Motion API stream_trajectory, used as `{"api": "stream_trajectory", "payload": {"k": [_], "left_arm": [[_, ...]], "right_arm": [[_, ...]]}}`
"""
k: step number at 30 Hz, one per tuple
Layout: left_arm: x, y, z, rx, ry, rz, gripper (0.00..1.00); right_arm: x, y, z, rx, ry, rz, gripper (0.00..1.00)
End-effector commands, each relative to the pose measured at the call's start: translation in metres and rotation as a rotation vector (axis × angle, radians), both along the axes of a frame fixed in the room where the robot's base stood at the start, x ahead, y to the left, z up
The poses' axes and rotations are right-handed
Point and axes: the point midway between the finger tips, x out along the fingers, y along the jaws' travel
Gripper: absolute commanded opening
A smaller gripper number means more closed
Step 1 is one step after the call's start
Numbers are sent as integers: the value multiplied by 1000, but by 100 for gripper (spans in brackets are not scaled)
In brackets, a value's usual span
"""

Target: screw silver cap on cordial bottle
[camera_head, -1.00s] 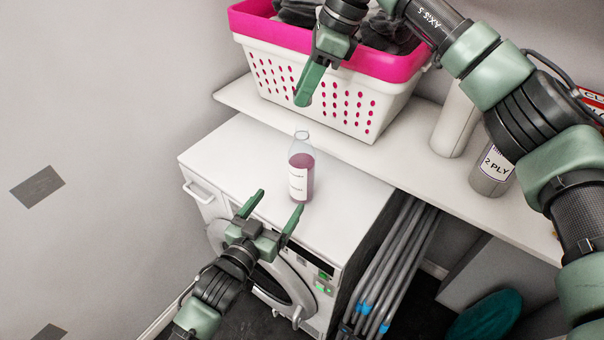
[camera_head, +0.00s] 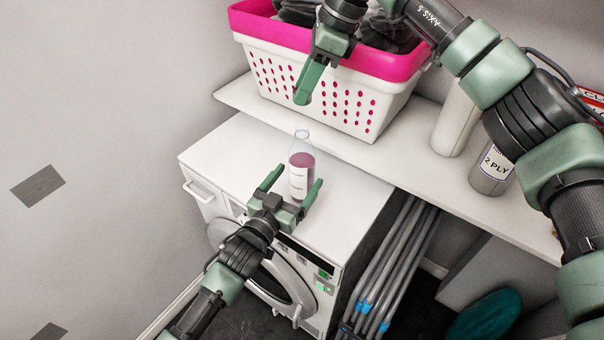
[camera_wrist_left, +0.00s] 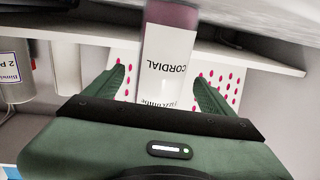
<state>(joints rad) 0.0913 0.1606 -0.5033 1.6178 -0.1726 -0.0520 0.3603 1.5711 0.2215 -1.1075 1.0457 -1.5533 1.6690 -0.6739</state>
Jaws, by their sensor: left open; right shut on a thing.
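The cordial bottle (camera_head: 301,165) stands upright on the white dryer top (camera_head: 345,205), clear glass with purple-pink liquid and a white label; no cap shows on its neck. My left gripper (camera_head: 293,184) is open, with its fingers on either side of the bottle's lower part. In the left wrist view the label of the bottle (camera_wrist_left: 168,65) lies between the spread fingers (camera_wrist_left: 160,85), with gaps on both sides. My right gripper (camera_head: 304,92) is shut, above and beyond the bottle, in front of the basket. The silver cap cannot be made out; the right fingers hide what they hold.
A white and pink laundry basket (camera_head: 270,75) with dark cloth stands on the shelf (camera_head: 400,150) behind. A white cylinder (camera_head: 455,122) and a can labelled 2 PLY (camera_head: 492,172) stand to the right. Grey poles (camera_head: 395,260) lean beside the dryer.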

Motion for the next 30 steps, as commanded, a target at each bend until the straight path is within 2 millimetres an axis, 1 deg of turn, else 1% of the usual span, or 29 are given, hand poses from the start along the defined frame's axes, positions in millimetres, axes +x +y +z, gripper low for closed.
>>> {"api": "stream_trajectory", "payload": {"k": [1, 3, 9, 15, 23, 24, 26, 27, 29, 30], "left_arm": [[10, -5, 1, 0, -2, 0, 84], [21, -11, 1, 0, -1, 0, 84], [43, -23, 0, 0, 1, 0, 84], [51, -27, 0, 0, 0, 0, 84], [51, -27, 0, 1, 0, 0, 84], [51, -27, 0, 1, 0, 0, 73], [51, -27, 0, 1, 0, 0, 57], [51, -27, 0, 1, 0, 0, 45], [51, -27, 0, 1, 0, 0, 29], [51, -27, 0, 1, 0, 0, 18]], "right_arm": [[0, 0, 0, 0, 0, 0, 0], [0, 0, 0, 0, 0, 0, 0], [0, 0, 0, 0, 0, 0, 0], [0, 0, 0, 0, 0, 0, 0], [0, 0, 0, 0, 0, 0, 0], [0, 0, 0, 0, 0, 0, 0], [0, 0, 0, 0, 0, 0, 0], [0, 0, 0, 0, 0, 0, 0], [0, 0, 0, 0, 0, 0, 0], [0, 0, 0, 0, 0, 0, 0]]}}
